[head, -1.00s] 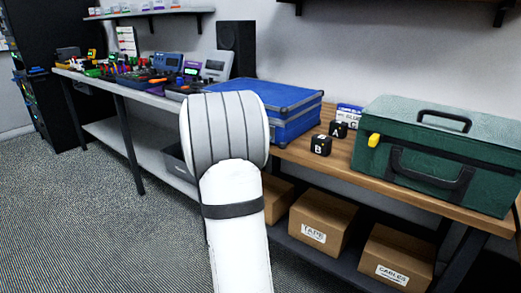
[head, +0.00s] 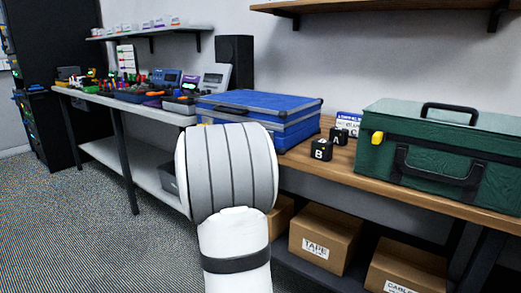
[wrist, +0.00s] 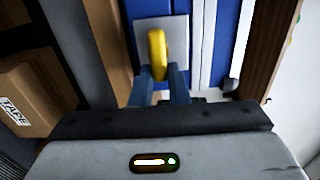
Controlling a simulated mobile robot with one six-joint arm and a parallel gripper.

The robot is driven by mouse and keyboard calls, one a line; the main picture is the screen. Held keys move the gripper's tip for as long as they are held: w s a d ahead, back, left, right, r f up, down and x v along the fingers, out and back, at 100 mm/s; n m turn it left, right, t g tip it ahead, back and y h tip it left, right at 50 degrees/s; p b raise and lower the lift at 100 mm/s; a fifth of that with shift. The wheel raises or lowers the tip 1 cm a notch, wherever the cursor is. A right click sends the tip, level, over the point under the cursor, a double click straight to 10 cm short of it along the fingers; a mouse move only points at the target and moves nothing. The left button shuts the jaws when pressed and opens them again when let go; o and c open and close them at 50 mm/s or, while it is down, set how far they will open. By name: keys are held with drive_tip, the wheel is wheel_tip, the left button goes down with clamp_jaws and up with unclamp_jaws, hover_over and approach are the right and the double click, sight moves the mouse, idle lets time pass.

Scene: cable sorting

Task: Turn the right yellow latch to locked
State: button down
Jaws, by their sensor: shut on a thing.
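The blue case (head: 262,104) lies on the wooden bench, partly hidden in the head view by my arm. In the wrist view a yellow latch (wrist: 157,48) stands on a pale plate on the blue case front (wrist: 201,40). My gripper (wrist: 162,76) has its two fingers closed on the latch's near end, one on each side. The fingers hide part of that end. In the head view my arm hides the gripper and the held latch. A small yellow piece (head: 205,124) shows at the case's edge just above my arm.
A green case (head: 440,150) with its own yellow latch (head: 377,138) stands to the right. Black letter blocks (head: 321,150) sit between the cases. Cardboard boxes (head: 325,240) are on the shelf below. Floor at left is clear.

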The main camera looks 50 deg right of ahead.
drive_tip(key=shift+r, duration=0.15)
drive_tip(key=c, duration=1.4)
unclamp_jaws()
drive_tip(key=shift+d, duration=0.1)
drive_tip(key=a+p, duration=0.2)
drive_tip(key=a, duration=0.6)
drive_tip(key=shift+s, duration=0.3)
drive_tip(key=shift+d, duration=0.1)
